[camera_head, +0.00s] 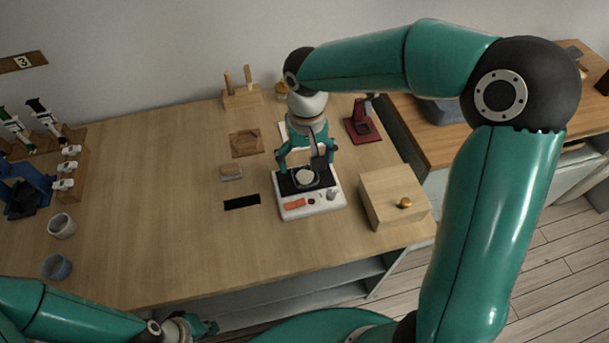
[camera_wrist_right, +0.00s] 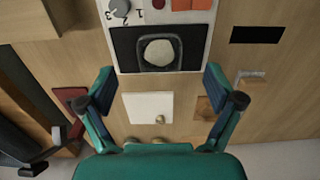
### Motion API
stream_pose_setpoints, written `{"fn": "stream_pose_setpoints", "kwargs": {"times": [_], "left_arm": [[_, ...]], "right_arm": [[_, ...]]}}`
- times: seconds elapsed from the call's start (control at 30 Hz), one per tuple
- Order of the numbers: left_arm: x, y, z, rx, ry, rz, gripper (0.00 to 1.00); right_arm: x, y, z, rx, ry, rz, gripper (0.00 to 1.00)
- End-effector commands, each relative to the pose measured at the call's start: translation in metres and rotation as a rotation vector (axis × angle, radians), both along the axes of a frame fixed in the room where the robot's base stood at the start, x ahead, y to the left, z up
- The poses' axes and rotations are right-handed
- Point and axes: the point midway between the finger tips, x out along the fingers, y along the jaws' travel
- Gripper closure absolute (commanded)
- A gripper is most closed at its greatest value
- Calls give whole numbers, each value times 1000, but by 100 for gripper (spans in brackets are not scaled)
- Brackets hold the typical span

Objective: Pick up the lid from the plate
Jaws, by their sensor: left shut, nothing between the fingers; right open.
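A white hotplate unit (camera_head: 322,206) stands on the bench; it also shows in the right wrist view (camera_wrist_right: 190,48). On its black plate (camera_wrist_right: 125,45) is a dark rounded-square dish holding a pale round piece (camera_wrist_right: 159,52), also visible in the head view (camera_head: 305,176). I cannot tell which piece is the lid. A white square piece with a small brass knob (camera_wrist_right: 148,107) lies behind the unit. My right gripper (camera_wrist_right: 160,78) is open and empty, pointing down over the unit's back edge, with its fingers apart on either side. My left gripper (camera_head: 195,327) is shut and empty, low in front of the bench.
A wooden box with a brass knob (camera_head: 391,197) stands right of the unit. A red stand (camera_head: 362,122) is behind it. A wooden tray (camera_head: 246,142), a small block (camera_head: 231,172) and a black strip (camera_head: 242,202) lie left. Cups (camera_head: 62,226) stand far left; the bench between is clear.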

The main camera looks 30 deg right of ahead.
Motion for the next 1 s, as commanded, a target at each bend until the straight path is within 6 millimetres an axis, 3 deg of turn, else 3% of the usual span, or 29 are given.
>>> {"fn": "stream_pose_setpoints", "kwargs": {"times": [0.17,0.43,0.73,0.77,1.0], "left_arm": [[0,0,2,0,0,0,100],[0,0,5,0,0,0,100],[0,0,5,0,0,0,100],[0,0,5,0,0,0,100],[0,0,5,0,0,0,100]], "right_arm": [[-1,0,-11,0,2,-1,8],[-1,-1,-48,0,2,-1,8],[-1,-2,-54,1,-1,-2,8],[-1,-2,-54,1,-1,-2,10],[-1,-2,-54,1,-1,-3,50]]}}
